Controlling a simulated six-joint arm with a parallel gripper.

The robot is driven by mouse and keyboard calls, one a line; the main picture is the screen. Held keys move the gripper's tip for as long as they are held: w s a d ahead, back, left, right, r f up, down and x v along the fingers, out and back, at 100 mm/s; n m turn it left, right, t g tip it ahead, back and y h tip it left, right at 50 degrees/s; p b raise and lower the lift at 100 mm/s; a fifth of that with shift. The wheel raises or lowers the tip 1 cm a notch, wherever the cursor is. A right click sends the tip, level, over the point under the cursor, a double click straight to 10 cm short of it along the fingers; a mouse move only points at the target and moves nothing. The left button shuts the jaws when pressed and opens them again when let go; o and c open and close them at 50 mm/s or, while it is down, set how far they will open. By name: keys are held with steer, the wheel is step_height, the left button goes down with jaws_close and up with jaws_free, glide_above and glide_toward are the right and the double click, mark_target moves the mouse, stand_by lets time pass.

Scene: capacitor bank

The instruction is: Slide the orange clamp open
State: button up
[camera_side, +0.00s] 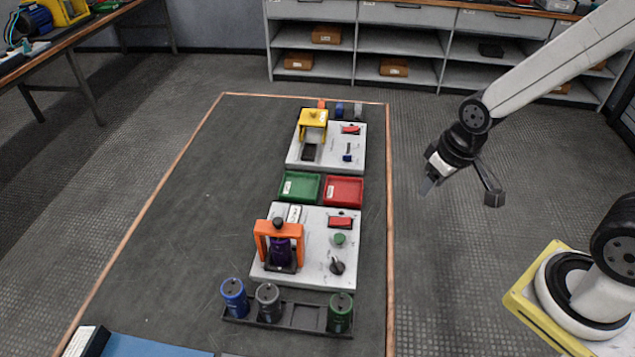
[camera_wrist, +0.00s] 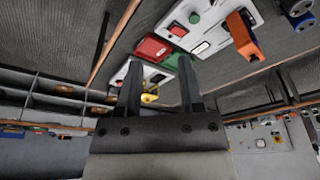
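In the wrist view the orange clamp (camera_wrist: 240,33) is at the upper right, beyond the fingers. My gripper (camera_side: 460,192) is open and empty, raised in the air to the right of the table, well apart from the clamp. Its two spread fingers also show in the wrist view (camera_wrist: 160,75) with nothing between them.
A far white panel (camera_side: 331,157) carries a yellow clamp (camera_side: 313,117). Green (camera_side: 300,186) and red (camera_side: 343,190) trays lie between the panels. Blue (camera_side: 235,297), grey (camera_side: 268,301) and green (camera_side: 340,312) capacitors stand in a front rack.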

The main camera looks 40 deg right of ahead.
steer(key=w+a+m+g, duration=0.1)
steer(key=w+a+m, duration=0.3)
steer(key=w+a, duration=0.65)
steer(key=m+g, duration=0.2)
steer(key=m, duration=0.3)
glide_above(278, 221)
step_height(278, 221, down, 3)
steer(key=shift+f, duration=0.1)
steer(key=shift+f, duration=0.1)
steer(key=shift+f, duration=4.35)
jaws_close()
